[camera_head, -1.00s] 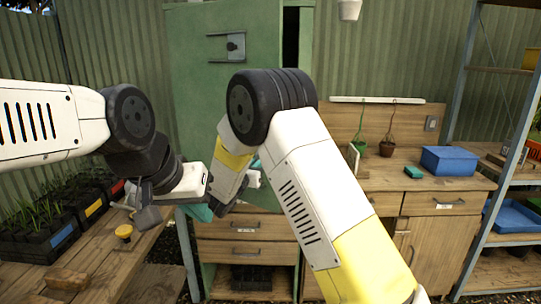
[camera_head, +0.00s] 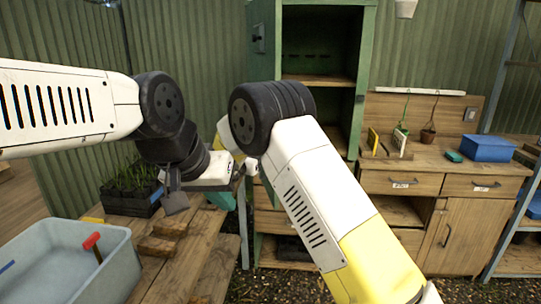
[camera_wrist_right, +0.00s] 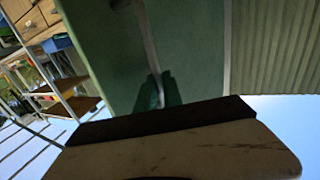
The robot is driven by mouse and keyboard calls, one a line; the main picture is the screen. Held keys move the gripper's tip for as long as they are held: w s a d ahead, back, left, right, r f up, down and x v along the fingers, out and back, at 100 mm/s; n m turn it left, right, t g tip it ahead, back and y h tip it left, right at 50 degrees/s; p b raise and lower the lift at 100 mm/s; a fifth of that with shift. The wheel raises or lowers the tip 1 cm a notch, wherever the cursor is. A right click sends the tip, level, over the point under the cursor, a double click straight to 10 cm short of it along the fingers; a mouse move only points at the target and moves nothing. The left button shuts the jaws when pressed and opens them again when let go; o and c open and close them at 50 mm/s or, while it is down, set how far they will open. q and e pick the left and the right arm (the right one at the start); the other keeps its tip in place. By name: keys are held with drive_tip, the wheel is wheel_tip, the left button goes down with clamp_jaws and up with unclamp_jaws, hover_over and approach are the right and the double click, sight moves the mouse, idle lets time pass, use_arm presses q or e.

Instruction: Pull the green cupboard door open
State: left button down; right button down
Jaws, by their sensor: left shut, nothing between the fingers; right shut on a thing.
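The green cupboard door (camera_head: 262,60) stands wide open at the left of the green cupboard (camera_head: 367,75), seen nearly edge-on with a latch on its face. Open shelves show inside. My right arm crosses in front, and its wrist hides the right fingertips in the head view. In the right wrist view, the green fingers of my right gripper (camera_wrist_right: 155,92) are shut at a pale upright bar, which looks like the door's handle (camera_wrist_right: 147,38), against the green panel. My left gripper (camera_head: 222,200) is shut and empty, over the wooden bench and left of the cupboard.
A grey basin (camera_head: 75,265) with a red-handled tool stands on the left bench. Wooden blocks (camera_head: 165,235) and a black seedling tray (camera_head: 130,200) are near my left gripper. Drawer cabinets with a blue box (camera_head: 488,148) stand at right. Gravel floor shows below.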

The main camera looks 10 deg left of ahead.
drive_tip(key=shift+a+r, duration=0.1)
drive_tip(key=shift+a, duration=0.3)
drive_tip(key=c, duration=1.5)
unclamp_jaws()
